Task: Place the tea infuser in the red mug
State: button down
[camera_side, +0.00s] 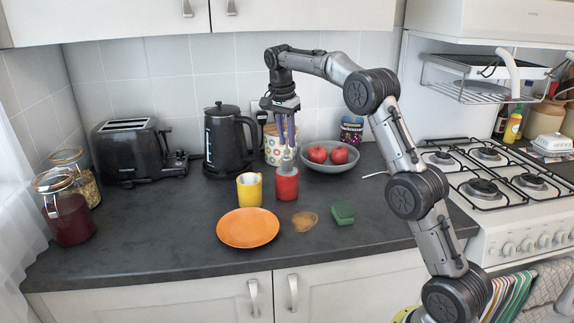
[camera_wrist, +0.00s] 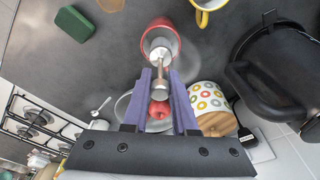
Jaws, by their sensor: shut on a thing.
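The red mug (camera_side: 287,187) stands upright on the dark counter, right of the yellow mug. The wrist view shows its red rim (camera_wrist: 157,24) at the top. My gripper (camera_side: 286,145) points down above the red mug, its purple fingers shut on the metal tea infuser (camera_side: 286,163). In the wrist view the infuser (camera_wrist: 159,72) runs from between my fingertips (camera_wrist: 160,76) toward the mug's mouth. Its lower end is at the mug's opening; I cannot tell how deep it reaches.
The yellow mug (camera_side: 249,190) stands close on the left, an orange plate (camera_side: 248,228) in front. A green sponge (camera_side: 343,213) lies to the right. Behind are a black kettle (camera_side: 229,140), a patterned canister (camera_side: 272,146) and a bowl (camera_side: 330,167) with red fruit. The front right counter is clear.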

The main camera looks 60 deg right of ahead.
aim_at(287, 160)
notch_tip(287, 160, down, 7)
jog(key=shift+f, duration=0.15)
jog(key=shift+f, duration=0.2)
dwell(0.3)
jog(key=c, duration=0.7)
grip_release()
jog(key=shift+r, duration=0.15)
